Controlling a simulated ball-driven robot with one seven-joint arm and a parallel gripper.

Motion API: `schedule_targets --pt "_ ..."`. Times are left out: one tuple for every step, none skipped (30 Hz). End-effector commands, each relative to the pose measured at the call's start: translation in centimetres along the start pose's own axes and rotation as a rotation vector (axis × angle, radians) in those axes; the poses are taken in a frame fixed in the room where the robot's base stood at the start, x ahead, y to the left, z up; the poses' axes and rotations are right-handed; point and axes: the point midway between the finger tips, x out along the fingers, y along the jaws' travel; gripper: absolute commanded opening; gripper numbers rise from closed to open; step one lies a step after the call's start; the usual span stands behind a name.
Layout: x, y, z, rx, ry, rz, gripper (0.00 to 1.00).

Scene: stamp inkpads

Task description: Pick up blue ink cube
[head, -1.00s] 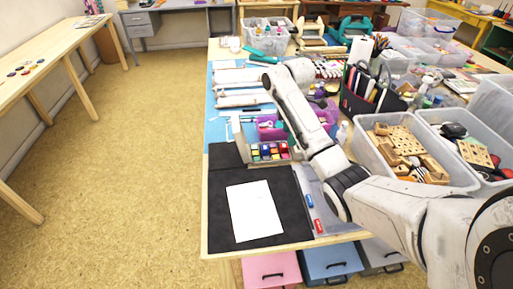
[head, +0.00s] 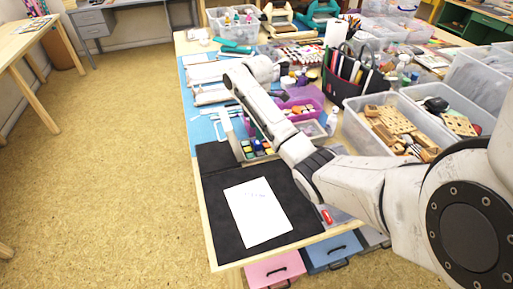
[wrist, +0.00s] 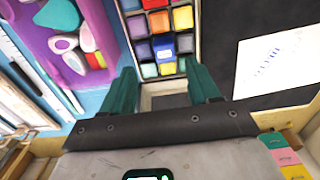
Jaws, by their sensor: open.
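The ink cubes stand in rows in a tray (head: 243,158) on the table, partly behind my arm in the head view. In the wrist view the tray (wrist: 197,30) is at top centre, with red, orange, yellow, purple and blue cubes. A blue ink cube (wrist: 164,48) with a small pale mark sits in a middle row, among other bluish cubes. My gripper (wrist: 163,86) is open, its two teal fingers spread either side of the tray's near end.
A white sheet (head: 258,212) lies on a black mat (head: 215,205) beside the tray. A purple organizer (wrist: 38,38) is left of the cubes in the wrist view. Clear bins (head: 384,140) with wooden blocks and a tool caddy (head: 350,90) crowd the right side.

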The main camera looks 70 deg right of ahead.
Motion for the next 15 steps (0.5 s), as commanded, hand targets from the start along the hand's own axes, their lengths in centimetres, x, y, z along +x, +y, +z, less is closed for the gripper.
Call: schedule_targets --pt "0.4 -0.1 0.1 0.0 -0.001 -0.003 0.61" --pt "0.7 -0.2 0.1 0.001 -0.001 -0.004 0.61" --pt "1.1 -0.3 0.1 0.001 0.0 -0.004 0.61" --pt "1.5 -0.3 0.1 0.001 0.0 -0.004 0.61" --pt "1.9 -0.5 0.1 0.001 -0.001 -0.005 0.61" --pt "2.5 -0.5 0.2 0.0 -0.001 -0.004 0.61" --pt "3.0 -0.6 0.2 0.001 -0.001 -0.004 0.61" --pt "3.4 -0.7 0.3 0.001 -0.001 -0.005 0.61" --pt "4.0 -0.7 0.3 0.001 -0.001 -0.004 0.61" --pt "4.4 -0.7 0.2 0.001 -0.001 -0.004 0.61" --pt "4.7 -0.7 0.2 0.0 -0.001 -0.003 0.61" --pt "5.0 -0.6 0.2 0.001 -0.001 -0.002 0.61" --pt "5.2 -0.6 0.2 0.001 -0.001 -0.002 0.61" --pt "5.3 -0.6 0.2 0.001 -0.001 -0.002 0.61" --pt "5.4 -0.6 0.2 0.0 -0.001 -0.001 0.61"
